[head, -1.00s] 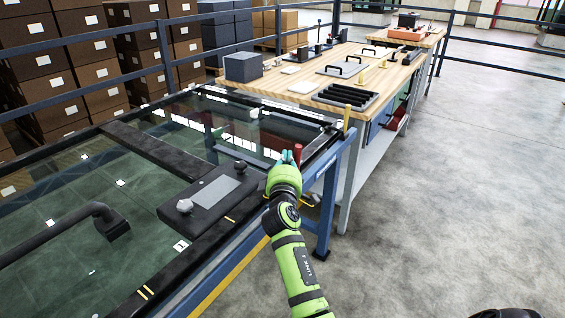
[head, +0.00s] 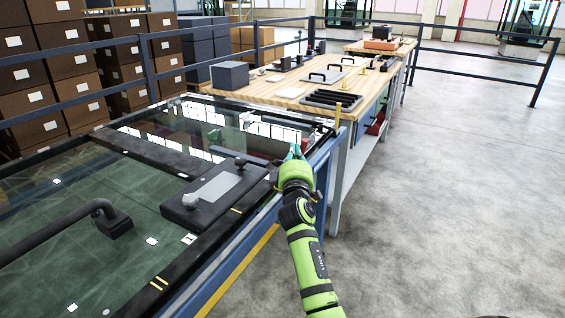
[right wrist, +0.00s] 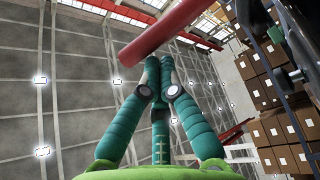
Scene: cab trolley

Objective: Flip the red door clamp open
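The red door clamp shows as a thick red bar (right wrist: 178,28) across the top of the right wrist view, running up to the right from its rounded lower left end. My right gripper (right wrist: 159,62) has its dark green fingers drawn together, with the tips right at the underside of this bar. The fingers do not visibly wrap around it, and whether they touch it I cannot tell. In the head view my right gripper (head: 295,150) is at the near right edge of the glass door, and its green wrist hides most of the clamp. My left gripper is not in view.
The framed glass door (head: 130,165) lies flat on a blue trolley (head: 262,222). A black block (head: 212,192) with knobs and a bent black handle (head: 75,228) stand on it. A wooden workbench (head: 285,90) is behind. Floor (head: 430,210) to the right is clear.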

